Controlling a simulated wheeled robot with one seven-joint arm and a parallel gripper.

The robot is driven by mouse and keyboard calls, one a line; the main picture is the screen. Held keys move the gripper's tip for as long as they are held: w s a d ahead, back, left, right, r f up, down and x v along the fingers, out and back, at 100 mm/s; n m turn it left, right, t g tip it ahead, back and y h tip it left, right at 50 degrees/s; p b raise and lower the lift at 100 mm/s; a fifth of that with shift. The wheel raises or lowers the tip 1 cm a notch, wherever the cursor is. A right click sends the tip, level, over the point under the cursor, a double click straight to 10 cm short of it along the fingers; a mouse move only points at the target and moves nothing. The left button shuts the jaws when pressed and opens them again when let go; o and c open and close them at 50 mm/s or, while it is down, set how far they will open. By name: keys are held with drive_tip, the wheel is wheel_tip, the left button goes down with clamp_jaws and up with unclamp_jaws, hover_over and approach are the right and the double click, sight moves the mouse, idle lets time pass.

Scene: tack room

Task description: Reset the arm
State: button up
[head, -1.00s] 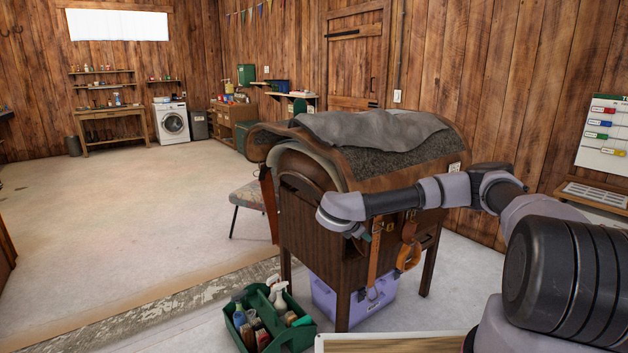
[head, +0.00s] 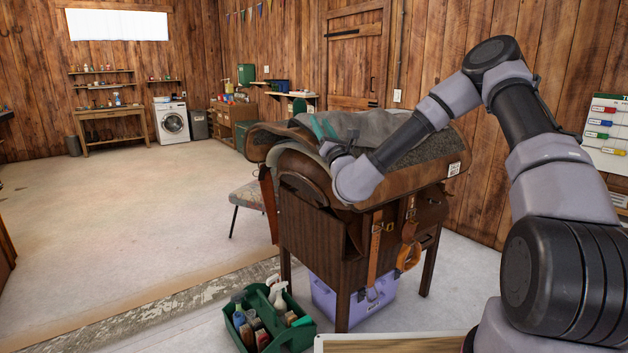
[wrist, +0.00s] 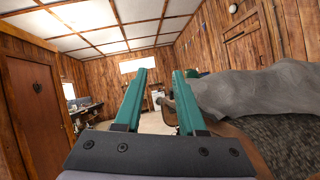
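My gripper (head: 328,135) is above the near side of the saddle stand, beside the grey cloth, in the head view. In the wrist view my gripper (wrist: 162,98) shows two teal fingers standing apart with nothing between them. The grey cloth (head: 372,122) lies draped over the top of the brown saddle stand (head: 325,240). It also fills the right of the wrist view (wrist: 260,92). My arm rises from the right and bends down toward the stand, hiding part of the cloth and the stand's top.
A green caddy (head: 300,335) with bottles and brushes stands on the floor in front. A lilac box (head: 350,300) sits under the stand. A chair (head: 248,196) is behind it. A whiteboard (head: 606,130) hangs at the right. The floor at left is clear.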

drive_tip(key=s+a+r+n+g+y, duration=0.6)
drive_tip(key=s+n+g+y, duration=0.15)
drive_tip(key=n+y, duration=0.35)
drive_tip(key=s+a+n+g+h, duration=0.2)
drive_tip(key=s+n+g+h, duration=0.1)
drive_tip(key=s+n+g, duration=1.5)
drive_tip(key=s+d+f+n+t+h, duration=0.2)
drive_tip(key=s+d+f+t+h, duration=0.15)
drive_tip(key=s+d+h, duration=0.55)
drive_tip(key=d+r+t+h, duration=0.2)
drive_tip(key=d+t+h, duration=0.1)
drive_tip(key=d, duration=0.8)
drive_tip(key=d+r+t+h, duration=0.3)
drive_tip(key=d+t, duration=0.1)
drive_tip(key=d, duration=0.6)
drive_tip(key=shift+d, duration=0.35)
